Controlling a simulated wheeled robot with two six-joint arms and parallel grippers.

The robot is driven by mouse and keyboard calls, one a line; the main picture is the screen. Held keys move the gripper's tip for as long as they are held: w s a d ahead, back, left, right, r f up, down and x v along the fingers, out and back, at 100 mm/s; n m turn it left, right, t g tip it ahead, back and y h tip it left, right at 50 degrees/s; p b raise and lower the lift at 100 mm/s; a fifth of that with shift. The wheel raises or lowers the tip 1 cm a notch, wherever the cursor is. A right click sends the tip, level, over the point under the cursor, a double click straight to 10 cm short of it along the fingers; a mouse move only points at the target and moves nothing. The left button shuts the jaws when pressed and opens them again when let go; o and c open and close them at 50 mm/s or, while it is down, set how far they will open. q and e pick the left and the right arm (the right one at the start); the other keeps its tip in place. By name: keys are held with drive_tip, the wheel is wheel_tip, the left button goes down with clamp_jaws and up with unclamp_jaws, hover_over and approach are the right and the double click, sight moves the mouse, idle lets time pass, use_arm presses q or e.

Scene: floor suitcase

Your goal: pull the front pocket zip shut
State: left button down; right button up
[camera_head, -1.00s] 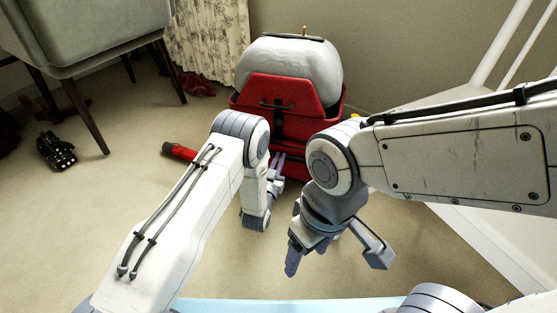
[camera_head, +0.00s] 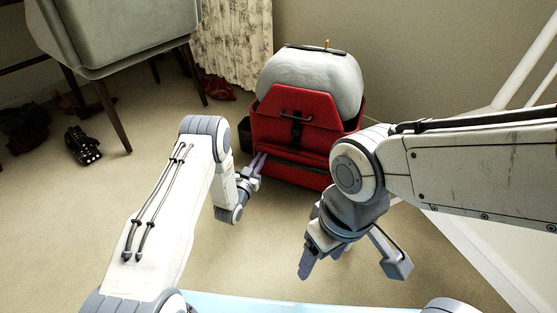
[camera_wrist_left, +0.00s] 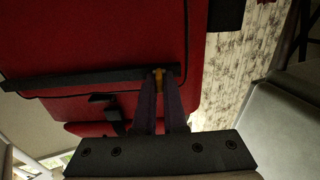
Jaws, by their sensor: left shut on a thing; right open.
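The red suitcase (camera_head: 330,150) stands on the floor, with its front pocket (camera_head: 290,172) low on the near face. My left gripper (camera_head: 259,163) is at the pocket's left end in the head view. In the left wrist view its fingers (camera_wrist_left: 158,82) are shut on a small orange-yellow zip pull (camera_wrist_left: 158,73), near the right end of the dark zip strip (camera_wrist_left: 85,80). The fingers hide part of the pull, and I cannot tell how far the zip is closed. My right gripper (camera_head: 352,262) is open and empty, in front of the suitcase.
A large pale bundle (camera_head: 315,75) bulges from the suitcase top. A grey chair (camera_head: 110,35) stands at the left, by a patterned curtain (camera_head: 228,45). White stair railing (camera_head: 520,60) rises at the right. A black object (camera_head: 84,145) lies on the carpet; open floor surrounds the suitcase front.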

use_arm(q)
drive_tip(key=shift+w+a+f, duration=0.1)
drive_tip(key=shift+w+a, duration=0.05)
drive_tip(key=shift+a, duration=0.65)
drive_tip(key=c, duration=1)
unclamp_jaws()
drive_tip(key=shift+d, duration=0.15)
drive_tip(key=p+v, duration=0.6)
drive_tip(key=v, duration=0.4)
drive_tip(key=shift+s, duration=0.3)
